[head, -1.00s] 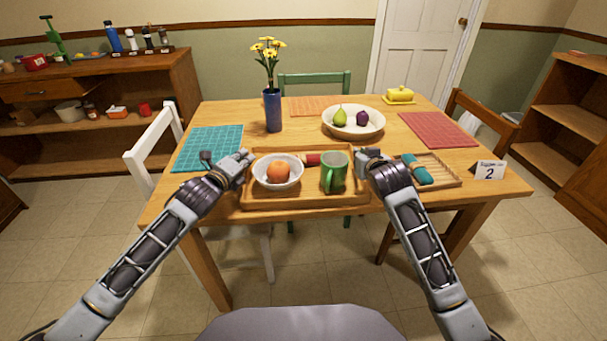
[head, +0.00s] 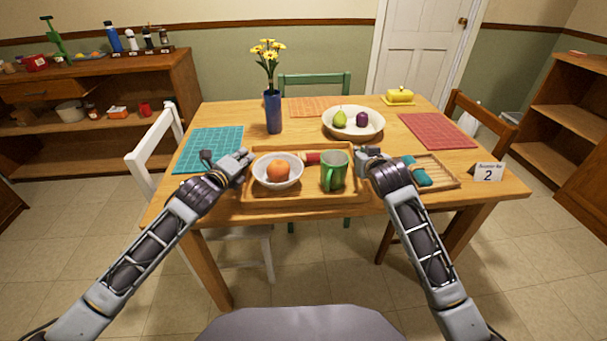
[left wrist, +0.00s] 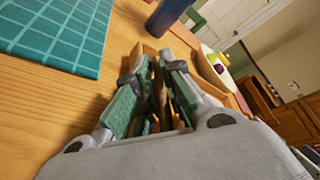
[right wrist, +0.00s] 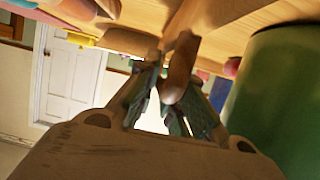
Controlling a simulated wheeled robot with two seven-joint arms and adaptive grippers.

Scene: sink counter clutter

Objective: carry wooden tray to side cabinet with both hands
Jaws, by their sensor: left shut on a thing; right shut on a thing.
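The wooden tray (head: 302,200) sits at the near edge of the table.
A side cabinet (head: 110,125) stands back left, shelves (head: 565,115) at right. Chairs surround the table.

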